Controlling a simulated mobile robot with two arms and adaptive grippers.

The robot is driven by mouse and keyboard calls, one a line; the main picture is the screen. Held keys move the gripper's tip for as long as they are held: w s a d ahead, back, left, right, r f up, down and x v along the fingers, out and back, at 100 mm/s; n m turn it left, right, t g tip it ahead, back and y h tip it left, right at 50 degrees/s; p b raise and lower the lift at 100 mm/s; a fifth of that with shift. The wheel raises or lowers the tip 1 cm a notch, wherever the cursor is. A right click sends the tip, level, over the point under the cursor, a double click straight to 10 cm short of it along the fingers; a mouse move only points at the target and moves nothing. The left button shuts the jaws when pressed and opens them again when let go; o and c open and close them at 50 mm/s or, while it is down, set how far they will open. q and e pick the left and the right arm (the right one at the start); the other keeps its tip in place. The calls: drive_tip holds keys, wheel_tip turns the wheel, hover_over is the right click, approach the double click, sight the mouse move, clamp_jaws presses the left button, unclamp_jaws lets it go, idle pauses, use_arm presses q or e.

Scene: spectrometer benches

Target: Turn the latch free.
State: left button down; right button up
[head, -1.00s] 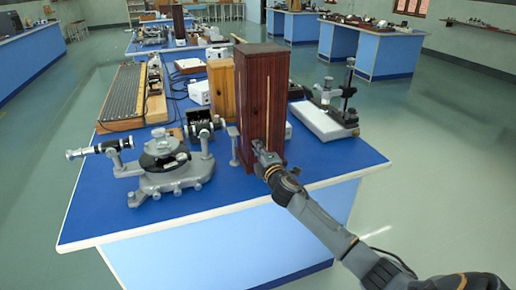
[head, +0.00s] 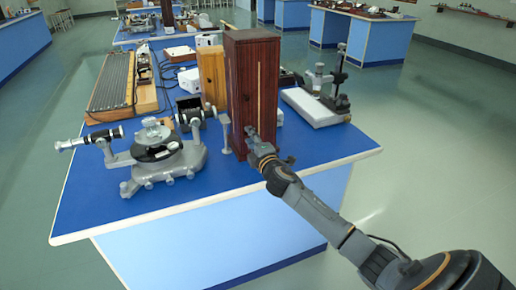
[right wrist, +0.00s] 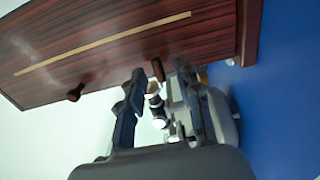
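A tall dark red-brown wooden cabinet (head: 245,90) stands upright near the front of the blue bench, with a pale strip down its face. It fills the top of the right wrist view (right wrist: 120,45), lying sideways there. A small brown peg (right wrist: 158,69), perhaps the latch, sticks out near the cabinet's lower end. A dark round knob (right wrist: 75,92) sits farther along the same edge. My right gripper (head: 251,132) is at the cabinet's lower front. In the right wrist view its fingers (right wrist: 161,74) are apart, with the peg between them; contact cannot be told. My left gripper is not in view.
A grey spectrometer (head: 160,150) stands left of the cabinet on the blue bench (head: 100,205). A lighter wooden box (head: 212,78) is behind the cabinet. A stand on a white base (head: 315,107) is to the right. The bench's front right corner is clear.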

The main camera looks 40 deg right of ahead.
drive_tip(key=v, duration=1)
drive_tip(key=shift+s, duration=0.25)
drive_tip(key=shift+a, duration=0.1)
